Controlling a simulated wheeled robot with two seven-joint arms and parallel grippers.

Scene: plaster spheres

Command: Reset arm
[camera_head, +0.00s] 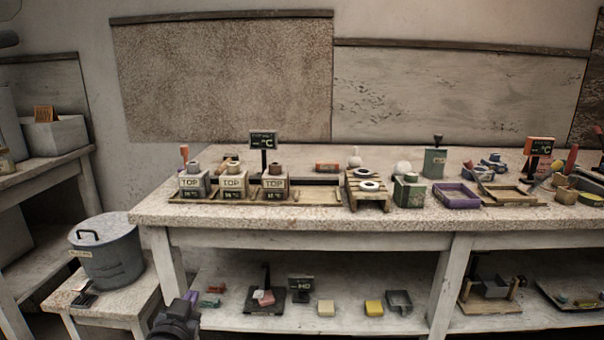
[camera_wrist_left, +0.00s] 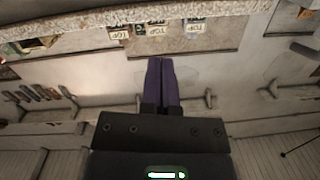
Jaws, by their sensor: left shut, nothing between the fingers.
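My left gripper (camera_head: 192,297) is low in the head view, in front of the table's lower shelf. Only its dark wrist and a bit of its purple fingers show there. In the left wrist view the two purple fingers (camera_wrist_left: 161,62) lie side by side, shut and empty. They touch nothing that I can make out. My right gripper is in neither view.
A long table (camera_head: 330,222) holds several TOP-labelled boxes (camera_head: 233,186), a small wooden stand (camera_head: 368,190), a purple tray (camera_head: 457,197) and pale spheres (camera_head: 402,168). Its lower shelf (camera_head: 235,318) holds small blocks. A lidded grey bucket (camera_head: 107,255) stands on a low bench at left.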

